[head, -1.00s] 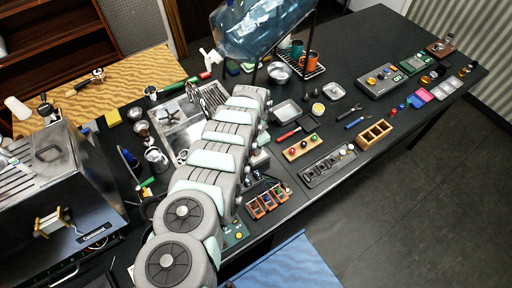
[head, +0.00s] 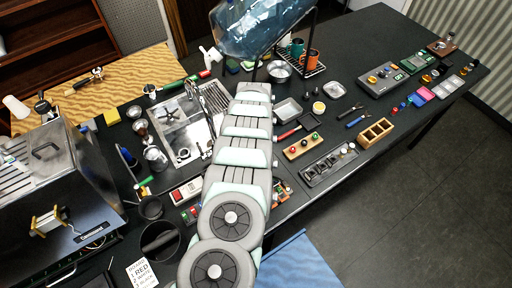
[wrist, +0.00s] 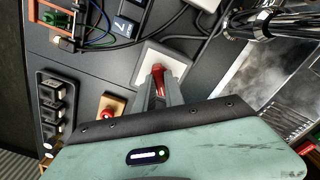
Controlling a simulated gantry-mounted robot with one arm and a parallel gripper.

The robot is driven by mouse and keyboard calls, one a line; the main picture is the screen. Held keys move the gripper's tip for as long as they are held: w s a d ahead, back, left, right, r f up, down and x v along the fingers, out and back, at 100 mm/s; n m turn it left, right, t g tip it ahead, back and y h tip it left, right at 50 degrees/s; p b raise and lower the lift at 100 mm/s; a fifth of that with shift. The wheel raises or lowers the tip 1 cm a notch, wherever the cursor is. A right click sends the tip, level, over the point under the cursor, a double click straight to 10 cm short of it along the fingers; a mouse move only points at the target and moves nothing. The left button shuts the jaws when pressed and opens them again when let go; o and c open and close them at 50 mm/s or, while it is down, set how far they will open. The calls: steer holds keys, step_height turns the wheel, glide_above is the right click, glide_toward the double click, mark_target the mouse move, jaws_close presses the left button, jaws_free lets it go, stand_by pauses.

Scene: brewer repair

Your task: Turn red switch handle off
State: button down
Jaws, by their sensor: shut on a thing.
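The red switch handle (wrist: 158,75) stands up from a pale square plate (wrist: 178,60) in the wrist view. My gripper (wrist: 161,88) has its two grey fingers closed around the handle, one on each side. The handle's lower part and some of the plate are hidden by the fingers.
A red button on a wooden block (wrist: 111,107) sits close left of my fingers. A black tray with several slots (wrist: 50,120) is farther left. Cables (wrist: 185,35) run near the plate. The sink (wrist: 262,70) and a chrome tap (wrist: 268,24) are at right.

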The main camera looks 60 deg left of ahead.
steer(key=n+b, duration=0.4)
steer(key=n, duration=0.2)
steer(key=shift+f+b, duration=0.2)
steer(key=shift+b, duration=0.2)
steer(key=shift+r+n+b, duration=0.15)
steer(key=shift+n+b, duration=1.45)
steer(key=shift+n, duration=0.6)
steer(key=c, duration=1.4)
jaws_free()
steer(key=shift+c, duration=0.2)
steer(key=shift+r, duration=0.2)
step_height(320, 180, up, 10)
steer(key=b, duration=0.1)
steer(key=shift+r, duration=0.25)
